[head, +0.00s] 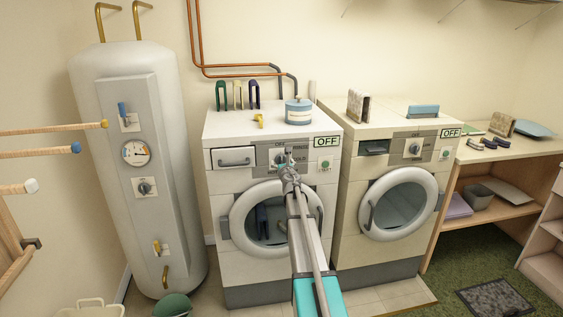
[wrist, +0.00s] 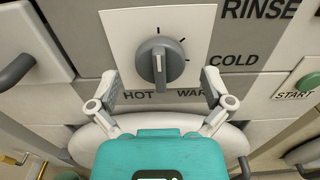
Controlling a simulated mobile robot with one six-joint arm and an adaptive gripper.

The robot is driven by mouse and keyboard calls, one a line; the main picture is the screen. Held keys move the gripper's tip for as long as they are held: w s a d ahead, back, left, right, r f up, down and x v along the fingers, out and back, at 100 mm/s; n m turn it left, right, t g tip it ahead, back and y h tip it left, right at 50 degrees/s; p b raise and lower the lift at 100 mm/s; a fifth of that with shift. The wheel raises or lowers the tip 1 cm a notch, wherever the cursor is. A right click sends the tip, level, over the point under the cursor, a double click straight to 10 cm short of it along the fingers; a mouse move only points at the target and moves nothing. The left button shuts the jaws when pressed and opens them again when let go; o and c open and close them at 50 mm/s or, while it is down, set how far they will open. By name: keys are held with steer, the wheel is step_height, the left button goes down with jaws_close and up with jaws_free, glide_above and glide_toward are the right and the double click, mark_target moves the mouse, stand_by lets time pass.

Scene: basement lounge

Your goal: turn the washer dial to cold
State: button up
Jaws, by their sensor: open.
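The left front-loading machine (head: 219,185), the washer, stands against the back wall with an OFF sign on its panel. Its grey dial (wrist: 160,60) has a raised bar standing nearly upright on a white plate. HOT and WARM are printed below the dial, COLD to its right and RINSE at upper right. A pale mark shows at the bar's upper end; I cannot tell which label is selected. My gripper (wrist: 161,90) is open, with one finger low on each side of the dial, apart from it. In the head view my gripper (head: 289,168) partly covers the dial's area.
A green START button (wrist: 309,82) is right of the dial. A drawer handle (head: 233,162) is to its left, and the round door (head: 238,215) below. A similar machine (head: 346,190) stands to the right, a water heater (head: 90,180) to the left.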

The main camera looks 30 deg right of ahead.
steer(key=shift+x, duration=0.8)
steer(key=shift+c, duration=0.3)
steer(key=c, duration=1)
